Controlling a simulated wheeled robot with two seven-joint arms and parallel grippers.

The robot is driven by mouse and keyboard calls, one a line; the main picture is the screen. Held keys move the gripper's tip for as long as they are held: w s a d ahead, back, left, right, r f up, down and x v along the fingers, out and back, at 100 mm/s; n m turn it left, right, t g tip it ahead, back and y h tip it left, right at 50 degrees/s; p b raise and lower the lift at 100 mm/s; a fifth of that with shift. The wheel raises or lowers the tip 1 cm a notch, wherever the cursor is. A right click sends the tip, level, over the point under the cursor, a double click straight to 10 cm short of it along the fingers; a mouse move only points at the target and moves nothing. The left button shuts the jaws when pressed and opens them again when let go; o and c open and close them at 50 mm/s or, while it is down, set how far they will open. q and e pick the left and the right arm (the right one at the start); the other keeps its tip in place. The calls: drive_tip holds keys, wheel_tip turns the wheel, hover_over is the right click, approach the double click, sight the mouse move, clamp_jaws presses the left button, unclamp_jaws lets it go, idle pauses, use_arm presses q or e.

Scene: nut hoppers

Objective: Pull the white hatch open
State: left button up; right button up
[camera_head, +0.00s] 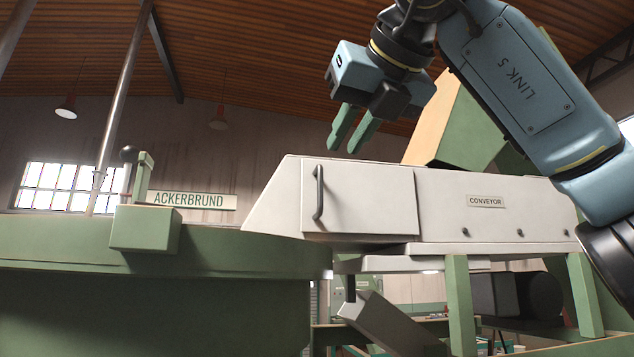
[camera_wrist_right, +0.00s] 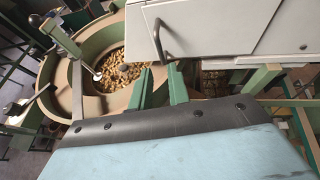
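The white hatch (camera_head: 370,200) is a flat panel on the side of the white conveyor housing (camera_head: 515,190). It sits flush with the housing and looks closed. A dark upright bar handle (camera_head: 319,192) is near its left edge. My right gripper (camera_head: 343,149) is above the hatch in the head view, fingers pointing down, open and empty, apart from the handle. In the right wrist view, the handle (camera_wrist_right: 158,40) shows just beyond the two green fingertips (camera_wrist_right: 159,68), and the hatch (camera_wrist_right: 205,25) is at the top right. My left gripper is not in view.
A large green round bowl (camera_head: 150,300) stands at the left; the right wrist view shows nuts (camera_wrist_right: 122,75) inside it. A green block with a post (camera_head: 145,228) is on its rim. Green legs (camera_head: 460,305) and a chute (camera_head: 385,325) are below the housing.

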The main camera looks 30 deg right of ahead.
sight(322, 182)
drive_tip(key=p+x, duration=0.2)
drive_tip(key=x, duration=0.8)
drive_tip(key=shift+w, duration=0.35)
clamp_jaws()
